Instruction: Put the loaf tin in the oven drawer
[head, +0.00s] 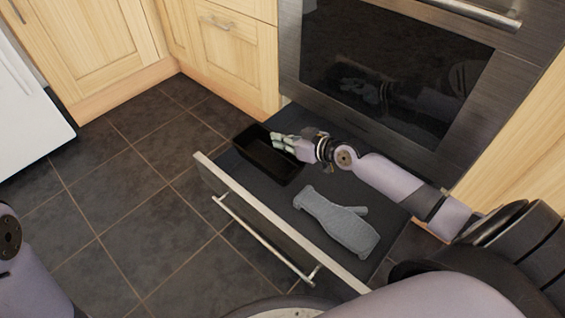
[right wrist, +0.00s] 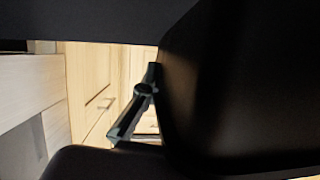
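The black loaf tin (head: 262,160) is at the left end of the open oven drawer (head: 226,182) in the head view. I cannot tell whether it rests on the drawer floor or is held just above it. My right gripper (head: 280,143) is at the tin's right rim and looks shut on it. In the right wrist view the tin's dark wall (right wrist: 240,90) fills the right side, with one finger (right wrist: 138,108) against it; the other finger is hidden. My left gripper is out of view; only part of my left arm shows at lower left.
A grey oven mitt (head: 338,220) lies in the drawer, right of the tin. The oven door (head: 395,65) is shut above the drawer. Wooden cabinets (head: 232,50) stand behind, and a white appliance (head: 28,105) at far left. The dark tiled floor (head: 125,205) is clear.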

